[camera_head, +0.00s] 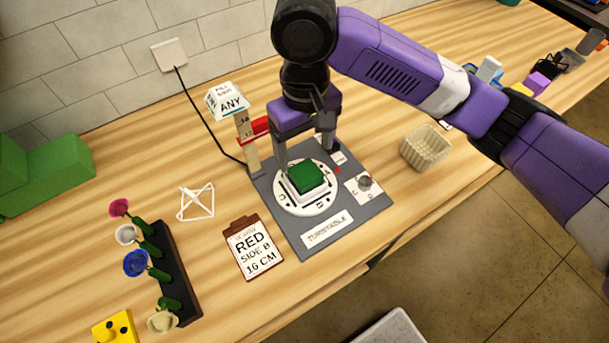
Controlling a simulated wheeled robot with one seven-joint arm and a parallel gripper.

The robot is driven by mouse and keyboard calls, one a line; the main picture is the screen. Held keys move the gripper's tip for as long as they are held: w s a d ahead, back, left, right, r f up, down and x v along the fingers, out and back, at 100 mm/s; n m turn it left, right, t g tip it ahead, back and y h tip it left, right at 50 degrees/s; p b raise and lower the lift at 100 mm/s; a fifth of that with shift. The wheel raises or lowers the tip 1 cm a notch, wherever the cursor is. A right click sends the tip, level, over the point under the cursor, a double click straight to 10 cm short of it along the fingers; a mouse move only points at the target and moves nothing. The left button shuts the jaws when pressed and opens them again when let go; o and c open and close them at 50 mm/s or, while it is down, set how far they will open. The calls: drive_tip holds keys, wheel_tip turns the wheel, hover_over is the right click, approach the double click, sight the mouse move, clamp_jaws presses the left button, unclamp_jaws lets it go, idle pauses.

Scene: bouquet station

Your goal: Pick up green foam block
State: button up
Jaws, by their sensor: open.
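The green foam block (306,177) sits in a white holder at the middle of the round white turntable dial (290,202). The dial is on a grey base plate (350,222) labelled "TURNTABLE". My gripper (304,160) points down from above, open, with one finger at the block's left and the other behind it to the right. The fingers look close to the block, but I cannot tell whether they touch it. A larger green block shape (45,175) stands at the far left against the wall.
A black rack (178,275) holds several flowers. A post with a sign (226,100) and red arm stands behind. A ribbed basket (426,147) is to the right. A white wire frame (196,203) stands left.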

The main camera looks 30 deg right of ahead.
sight(306, 172)
drive_tip(key=shift+s+f+p, duration=0.1)
drive_tip(key=shift+f+p, duration=0.45)
drive_tip(key=shift+f, duration=3)
drive_tip(key=c, duration=1.6)
drive_tip(key=shift+r, duration=0.1)
